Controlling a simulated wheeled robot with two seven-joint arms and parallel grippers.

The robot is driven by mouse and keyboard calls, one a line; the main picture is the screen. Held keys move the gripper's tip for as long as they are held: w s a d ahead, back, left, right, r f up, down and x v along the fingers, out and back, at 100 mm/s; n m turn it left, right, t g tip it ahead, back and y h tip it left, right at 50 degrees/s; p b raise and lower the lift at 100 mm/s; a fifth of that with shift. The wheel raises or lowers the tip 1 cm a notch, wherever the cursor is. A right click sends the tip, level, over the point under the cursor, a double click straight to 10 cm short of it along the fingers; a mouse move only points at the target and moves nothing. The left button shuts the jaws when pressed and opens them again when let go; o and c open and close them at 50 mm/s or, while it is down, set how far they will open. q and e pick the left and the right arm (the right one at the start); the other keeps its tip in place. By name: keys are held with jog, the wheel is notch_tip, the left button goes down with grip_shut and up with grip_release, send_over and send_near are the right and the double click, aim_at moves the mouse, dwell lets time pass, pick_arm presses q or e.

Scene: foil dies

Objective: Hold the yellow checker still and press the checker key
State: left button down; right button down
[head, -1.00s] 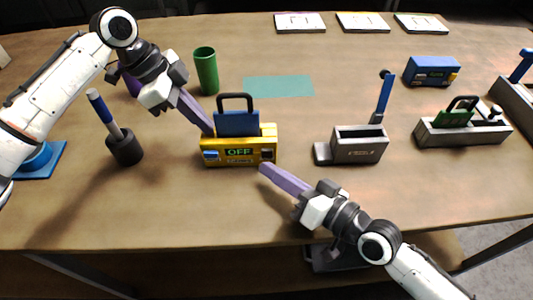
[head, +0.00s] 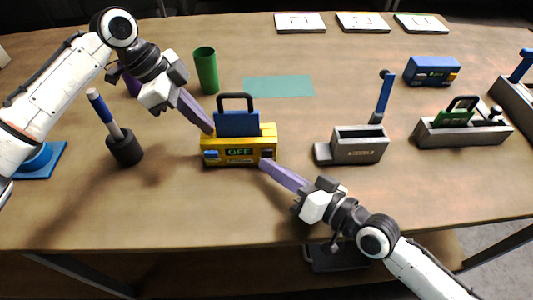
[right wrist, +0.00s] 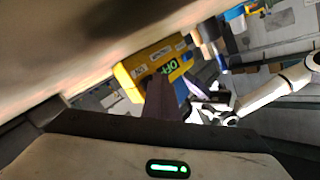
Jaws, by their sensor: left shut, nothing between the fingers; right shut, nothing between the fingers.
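The yellow checker (head: 211,143) stands on the table left of centre, its small display reading OFF in green. A blue block with a dark handle (head: 237,121) sits in its top. My left gripper (head: 210,131) is shut and empty, its tip at the checker's back left top edge. My right gripper (head: 263,163) is shut and empty, its tip at the right end of the checker's front face, over the spot of the dark key. Whether it touches is hard to tell. In the right wrist view the checker (right wrist: 143,60) shows tilted beyond the fingers (right wrist: 162,92).
A green cup (head: 206,72) and a dark holder with a blue-handled tool (head: 124,147) stand left. A grey box (head: 359,151) stands right of the checker. Farther right are a blue checker (head: 431,71) and a grey fixture (head: 463,136). A teal mat (head: 279,86) lies behind.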

pick_arm(q)
jog(key=shift+s+f, duration=0.15)
jog(key=shift+f, duration=0.2)
pick_arm(e)
jog(key=shift+w, duration=0.5)
dwell(0.3)
jog(key=shift+s, duration=0.95)
jog(key=shift+s+a, duration=0.1)
jog(key=shift+s, duration=2.9)
pick_arm(q)
jog(key=shift+r, duration=1.2)
pick_arm(e)
jog(key=shift+w+r, duration=0.1)
jog(key=shift+r, duration=0.05)
pick_arm(q)
jog(key=shift+w+r, duration=0.2)
jog(key=shift+r, duration=2.35)
